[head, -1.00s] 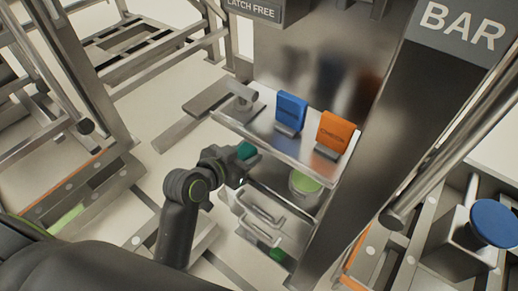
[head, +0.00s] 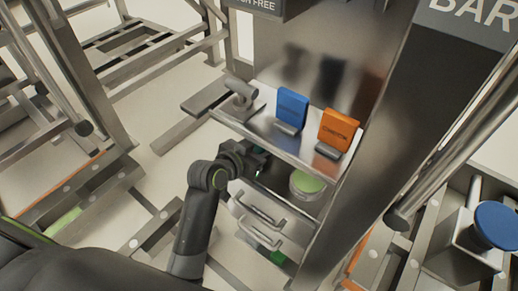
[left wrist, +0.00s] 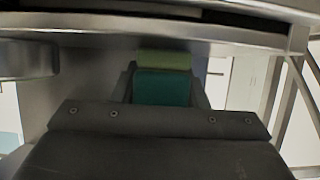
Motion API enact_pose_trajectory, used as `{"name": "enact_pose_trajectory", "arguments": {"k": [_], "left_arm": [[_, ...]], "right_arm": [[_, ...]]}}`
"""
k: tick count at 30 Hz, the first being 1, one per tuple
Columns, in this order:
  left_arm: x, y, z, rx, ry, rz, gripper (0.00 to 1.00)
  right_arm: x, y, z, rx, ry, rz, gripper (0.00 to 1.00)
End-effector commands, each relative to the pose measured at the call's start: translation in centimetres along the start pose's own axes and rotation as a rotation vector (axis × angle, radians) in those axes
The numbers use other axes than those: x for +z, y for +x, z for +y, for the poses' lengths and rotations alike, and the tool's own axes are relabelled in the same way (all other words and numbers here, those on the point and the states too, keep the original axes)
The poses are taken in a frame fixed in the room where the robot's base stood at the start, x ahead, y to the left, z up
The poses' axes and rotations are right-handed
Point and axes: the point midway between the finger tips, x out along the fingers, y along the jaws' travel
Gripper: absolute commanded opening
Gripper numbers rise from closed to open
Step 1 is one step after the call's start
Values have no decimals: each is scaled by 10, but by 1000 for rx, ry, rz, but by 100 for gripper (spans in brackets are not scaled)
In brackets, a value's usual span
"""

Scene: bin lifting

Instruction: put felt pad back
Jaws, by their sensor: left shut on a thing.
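My left gripper (head: 262,160) is shut on a teal pad, which I take to be the felt pad. In the left wrist view the teal felt pad (left wrist: 162,88) sits between the two dark fingers. In the head view the gripper is at the left front of the cabinet, just under the edge of the upper shelf (head: 262,118), and hides most of the pad. A round container with a light green top (head: 307,182) stands to its right on the lower level. A light green band (left wrist: 163,60) shows beyond the pad. My right gripper is not in view.
The upper shelf holds a blue block (head: 292,107), an orange block (head: 338,130) and a grey handle-like part (head: 240,92). Metal handles (head: 262,222) stick out below the gripper. A wide metal post (head: 375,130) stands right of the shelves.

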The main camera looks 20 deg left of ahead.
Motion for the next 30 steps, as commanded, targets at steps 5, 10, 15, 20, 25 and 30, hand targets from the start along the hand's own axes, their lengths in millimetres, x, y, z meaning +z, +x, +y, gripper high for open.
{"name": "enact_pose_trajectory", "arguments": {"k": [5,10,15,20,25,30], "left_arm": [[2,1,0,0,0,-1,51],[2,1,0,0,0,-1,61],[2,1,0,0,0,0,61],[0,-9,0,-1,0,-2,61],[-1,-40,0,-1,0,-2,61],[-1,-77,-1,0,2,-1,61]], "right_arm": [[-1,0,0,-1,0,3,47],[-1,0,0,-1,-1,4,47],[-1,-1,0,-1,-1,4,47],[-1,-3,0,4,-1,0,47],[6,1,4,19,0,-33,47],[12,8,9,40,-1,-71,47]]}}
